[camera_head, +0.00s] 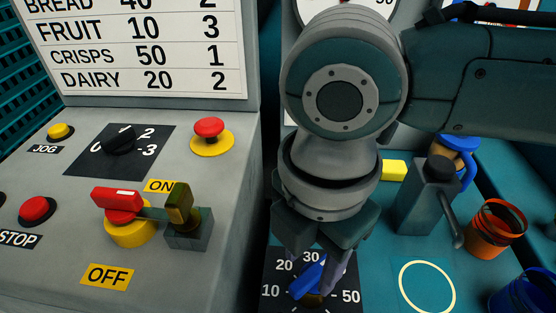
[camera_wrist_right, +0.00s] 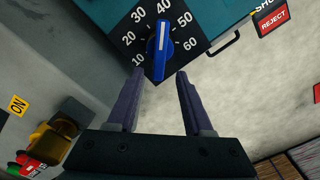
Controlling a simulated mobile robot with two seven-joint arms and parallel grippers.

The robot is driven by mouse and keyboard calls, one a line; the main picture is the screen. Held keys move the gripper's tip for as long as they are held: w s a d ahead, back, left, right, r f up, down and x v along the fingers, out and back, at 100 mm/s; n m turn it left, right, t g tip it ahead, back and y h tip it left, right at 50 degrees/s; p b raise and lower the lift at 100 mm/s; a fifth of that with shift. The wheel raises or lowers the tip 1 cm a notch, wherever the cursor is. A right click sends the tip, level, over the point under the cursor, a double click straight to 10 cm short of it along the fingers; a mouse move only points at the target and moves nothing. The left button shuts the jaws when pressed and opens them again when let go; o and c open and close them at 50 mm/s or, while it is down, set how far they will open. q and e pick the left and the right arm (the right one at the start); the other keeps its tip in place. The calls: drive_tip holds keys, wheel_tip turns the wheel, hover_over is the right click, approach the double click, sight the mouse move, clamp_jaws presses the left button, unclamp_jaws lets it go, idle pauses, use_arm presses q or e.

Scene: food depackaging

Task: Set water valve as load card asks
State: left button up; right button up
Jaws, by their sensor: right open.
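The load card (camera_head: 140,45) at top left reads FRUIT 10 3, CRISPS 50 1 and DAIRY 20 2; its top row is cut off. A blue dial knob (camera_head: 308,278) sits on a black numbered plate (camera_head: 272,270), partly hidden by my right gripper (camera_head: 318,272). In the wrist view the blue knob (camera_wrist_right: 160,50) has a white line towards about 40 on a 10 to 60 scale. My right gripper (camera_wrist_right: 160,72) is open there, its fingertips either side of the knob's lower end, with no clear contact. My left gripper is out of view.
A grey control panel at left carries a black selector (camera_head: 120,140), red buttons, and a red handle (camera_head: 118,202) beside a brass padlock-like piece (camera_head: 180,205). At right stand a grey post with lever (camera_head: 430,195) and an orange cup (camera_head: 492,228).

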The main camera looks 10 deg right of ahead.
sight(307, 278)
drive_tip(key=shift+f, duration=1.8)
drive_tip(key=shift+c, duration=0.2)
clamp_jaws()
